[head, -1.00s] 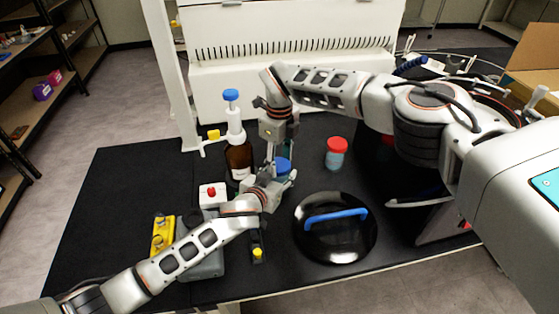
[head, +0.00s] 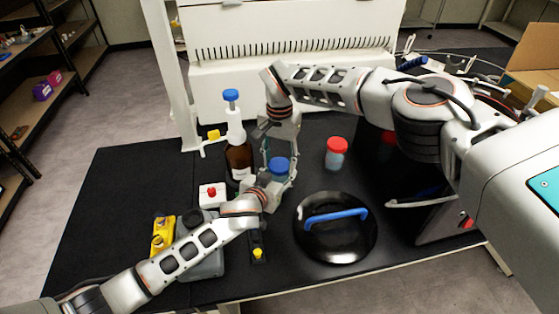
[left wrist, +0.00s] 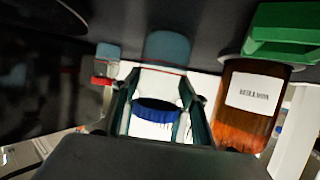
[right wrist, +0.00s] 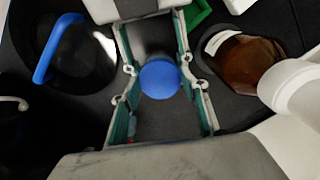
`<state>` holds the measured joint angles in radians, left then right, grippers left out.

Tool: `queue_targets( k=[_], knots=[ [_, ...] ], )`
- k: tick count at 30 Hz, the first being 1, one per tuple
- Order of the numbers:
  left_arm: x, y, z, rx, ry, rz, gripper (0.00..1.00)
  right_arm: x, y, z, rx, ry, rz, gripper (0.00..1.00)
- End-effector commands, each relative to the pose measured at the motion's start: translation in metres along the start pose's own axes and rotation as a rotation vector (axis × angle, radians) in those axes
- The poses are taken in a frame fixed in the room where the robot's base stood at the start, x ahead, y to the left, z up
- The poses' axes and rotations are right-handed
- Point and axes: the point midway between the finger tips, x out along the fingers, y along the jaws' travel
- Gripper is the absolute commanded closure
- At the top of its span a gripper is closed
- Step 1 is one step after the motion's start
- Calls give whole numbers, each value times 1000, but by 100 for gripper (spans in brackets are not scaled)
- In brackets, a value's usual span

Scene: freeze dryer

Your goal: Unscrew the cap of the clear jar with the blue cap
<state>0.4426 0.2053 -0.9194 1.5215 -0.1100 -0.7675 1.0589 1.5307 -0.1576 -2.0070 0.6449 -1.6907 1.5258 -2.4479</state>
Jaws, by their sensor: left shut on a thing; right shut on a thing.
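The clear jar with teal contents (left wrist: 167,48) stands upright on the black table; its blue cap (head: 279,165) is on top. The cap also shows in the left wrist view (left wrist: 155,111) and in the right wrist view (right wrist: 160,78). My left gripper (head: 277,184) comes in from the front left and is shut on the jar body. My right gripper (right wrist: 160,80) points down from above, with its fingers on either side of the cap, shut on it. The fingers hide part of the jar.
A brown bottle (head: 239,160) stands close on the left. A red-capped jar (head: 336,154) stands to the right. A black round lid with a blue handle (head: 320,245) lies in front. A white box with a red button (head: 212,194) is near my left forearm.

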Motion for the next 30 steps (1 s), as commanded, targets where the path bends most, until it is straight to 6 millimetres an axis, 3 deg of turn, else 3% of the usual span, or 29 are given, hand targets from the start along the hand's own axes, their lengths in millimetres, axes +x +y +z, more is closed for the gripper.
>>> queue_targets(
  k=[6, 10, 30],
  knots=[
    [0, -1, 1, 0, -2, -1, 100, 0, 0, 1, -358, -2, 0, 82],
    [0, -1, 1, 0, -2, -1, 100, 0, 0, 1, -487, -2, 1, 82],
    [0, -1, 1, 1, -1, -1, 100, -1, 0, 0, -492, -2, 0, 82]
  ],
)
